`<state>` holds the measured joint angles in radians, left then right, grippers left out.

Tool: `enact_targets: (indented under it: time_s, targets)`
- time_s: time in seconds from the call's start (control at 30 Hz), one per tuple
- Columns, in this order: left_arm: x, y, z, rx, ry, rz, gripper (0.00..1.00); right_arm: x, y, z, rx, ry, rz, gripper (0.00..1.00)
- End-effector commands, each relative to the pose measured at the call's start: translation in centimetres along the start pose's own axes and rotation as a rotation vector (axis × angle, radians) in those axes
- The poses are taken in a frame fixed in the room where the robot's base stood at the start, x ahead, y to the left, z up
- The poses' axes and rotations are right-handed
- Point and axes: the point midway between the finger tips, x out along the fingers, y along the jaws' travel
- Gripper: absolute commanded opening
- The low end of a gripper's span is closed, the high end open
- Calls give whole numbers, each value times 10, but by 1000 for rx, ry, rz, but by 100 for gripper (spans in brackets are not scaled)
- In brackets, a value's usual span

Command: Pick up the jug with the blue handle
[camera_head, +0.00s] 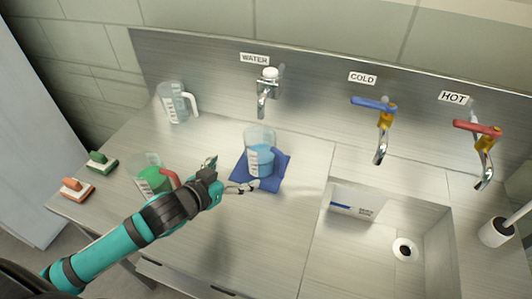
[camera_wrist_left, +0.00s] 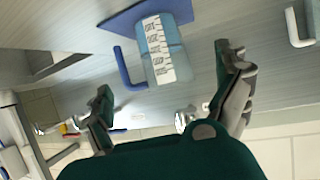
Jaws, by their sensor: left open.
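The jug with the blue handle (camera_head: 259,157) is clear, holds blue liquid and stands upright on a blue mat (camera_head: 239,180). Its blue handle (camera_head: 280,163) points right in the head view. My left gripper (camera_head: 229,174) is open and empty, at the near left side of this jug. In the left wrist view, the picture is turned over, and the jug (camera_wrist_left: 165,52) with its handle (camera_wrist_left: 123,72) shows beyond and between the open fingers of the left gripper (camera_wrist_left: 163,73). No contact with the jug is clear. My right gripper is not in view.
A jug with a red handle and green liquid (camera_head: 149,176) stands close to my left forearm. A white-handled jug (camera_head: 172,103) stands at the back left. A tap (camera_head: 266,90) rises behind; the sink (camera_head: 385,262) is right.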

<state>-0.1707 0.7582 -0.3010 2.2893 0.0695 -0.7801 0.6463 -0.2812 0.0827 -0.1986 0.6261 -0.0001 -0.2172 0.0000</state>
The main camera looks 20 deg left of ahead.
Motion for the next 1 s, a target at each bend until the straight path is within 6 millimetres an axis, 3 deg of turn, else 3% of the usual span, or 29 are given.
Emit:
enact_targets:
  time_s: [0.1, 0.23, 0.37, 0.63, 0.83, 1.0]
  targets:
    - [27, -1, -3, -1, 2, -2, 100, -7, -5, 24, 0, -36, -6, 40]
    - [54, 0, -3, 0, 2, -2, 100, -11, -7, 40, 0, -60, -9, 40]
    - [72, -1, -2, 0, 1, -2, 100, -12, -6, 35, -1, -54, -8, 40]
    - [93, -1, -1, 0, 0, -2, 100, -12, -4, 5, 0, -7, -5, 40]
    - [126, 0, -1, -1, 0, -2, 100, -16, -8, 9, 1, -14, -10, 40]
    - [138, 0, 0, 1, -1, -1, 100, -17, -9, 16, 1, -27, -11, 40]
